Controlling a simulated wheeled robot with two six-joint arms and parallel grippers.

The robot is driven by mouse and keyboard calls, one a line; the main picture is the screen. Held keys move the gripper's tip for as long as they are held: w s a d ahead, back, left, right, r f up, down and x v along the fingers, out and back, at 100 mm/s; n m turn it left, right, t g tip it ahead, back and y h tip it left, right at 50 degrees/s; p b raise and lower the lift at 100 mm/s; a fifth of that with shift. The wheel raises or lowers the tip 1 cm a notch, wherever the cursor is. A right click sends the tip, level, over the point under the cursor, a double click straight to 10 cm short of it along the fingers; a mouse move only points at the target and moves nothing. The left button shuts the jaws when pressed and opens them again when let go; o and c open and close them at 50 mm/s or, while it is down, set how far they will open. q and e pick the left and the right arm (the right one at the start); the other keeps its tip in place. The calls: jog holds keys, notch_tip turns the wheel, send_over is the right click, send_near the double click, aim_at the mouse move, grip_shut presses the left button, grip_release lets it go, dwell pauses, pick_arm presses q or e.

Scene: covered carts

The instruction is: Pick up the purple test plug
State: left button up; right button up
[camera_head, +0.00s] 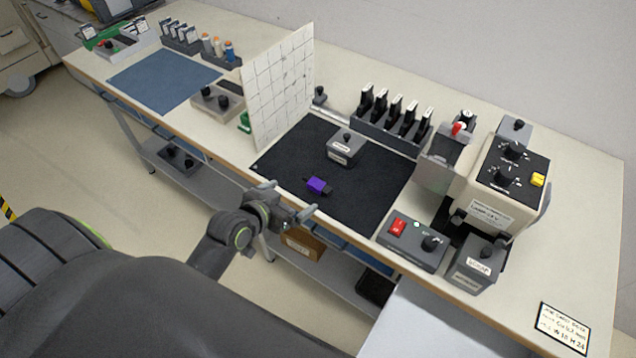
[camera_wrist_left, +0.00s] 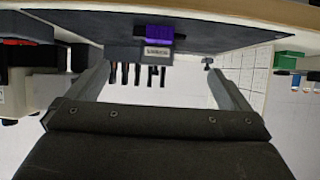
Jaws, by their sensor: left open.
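The purple test plug (camera_head: 316,185) lies on the black mat (camera_head: 285,160) near its front edge, with a dark end pointing right. In the left wrist view, which looks upside down, the purple plug (camera_wrist_left: 160,33) shows beyond and between my fingers, partly in front of a grey box. My left gripper (camera_head: 291,198) is open and empty at the table's front edge, just short of the plug and apart from it. Its two spread fingers also frame the left wrist view (camera_wrist_left: 158,70). My right gripper is not in view.
A grey labelled box (camera_head: 343,153) stands behind the plug on the mat. A white gridded panel (camera_head: 280,90) stands at the mat's left. A red-switch box (camera_head: 412,243) and a beige machine (camera_head: 500,185) stand right. A rack of black modules (camera_head: 393,125) is behind.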

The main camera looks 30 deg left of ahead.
pick_arm(q)
jog(key=p, duration=0.1)
send_near(316, 183)
jog(key=x, duration=0.3)
jog(key=shift+w+f, duration=0.15)
jog(key=shift+p+x, duration=0.6)
jog(key=shift+x, duration=0.2)
jog(key=shift+p+x, duration=0.35)
jog(key=shift+x, duration=1.45)
jog(key=c, duration=0.9)
